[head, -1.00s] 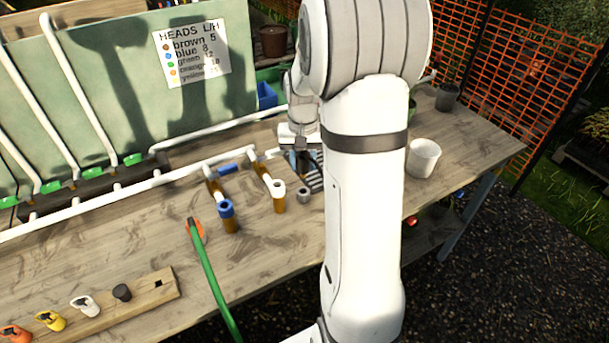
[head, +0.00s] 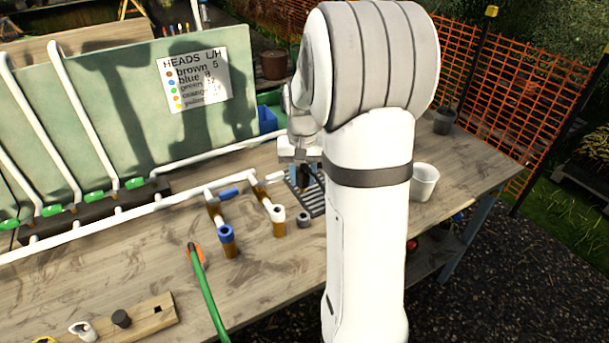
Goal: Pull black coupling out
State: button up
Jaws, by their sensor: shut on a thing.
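My gripper (head: 303,166) is over the slatted grey rack (head: 312,207) at the middle right of the bench, partly behind my own arm. Its jaws point down and are shut on a small dark piece, which appears to be the black coupling (head: 305,179). The piece is small and partly hidden, so its exact shape and whether its lower end is clear of the rack cannot be told. A grey ring-shaped fitting (head: 304,219) stands on the bench just in front of the rack.
A blue-topped fitting (head: 227,234) and a white-topped one (head: 278,215) stand left of the rack, joined to white pipework. A green hose (head: 207,296) rises in front. A white pot (head: 424,181) stands right. A wooden block (head: 150,325) holds a dark cap (head: 121,318).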

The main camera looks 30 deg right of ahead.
jog(key=shift+r+p, duration=1.05)
jog(key=shift+r, duration=0.6)
